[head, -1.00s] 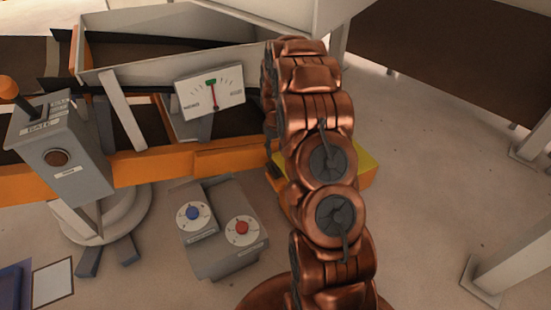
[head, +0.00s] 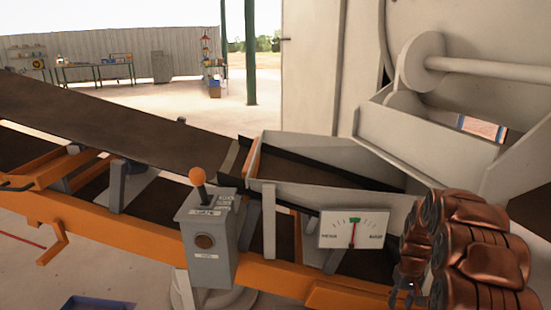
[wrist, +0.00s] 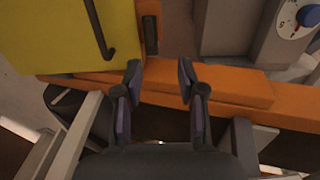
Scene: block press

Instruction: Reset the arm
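An orange beam (wrist: 235,88) of the machine lies beyond the fingertips. A yellow surface (wrist: 65,40) with a dark handle fills the upper left of the wrist view. A grey panel (wrist: 255,25) with a blue-knobbed dial (wrist: 309,16) shows at the upper right.
A grey control box (head: 208,240) with an orange-knobbed lever (head: 198,178) stands in front of the conveyor (head: 110,120). A gauge (head: 353,228) is on the hopper's (head: 330,195) front. A large pale machine (head: 340,65) stands behind. Open floor (head: 60,235) shows at the lower left.

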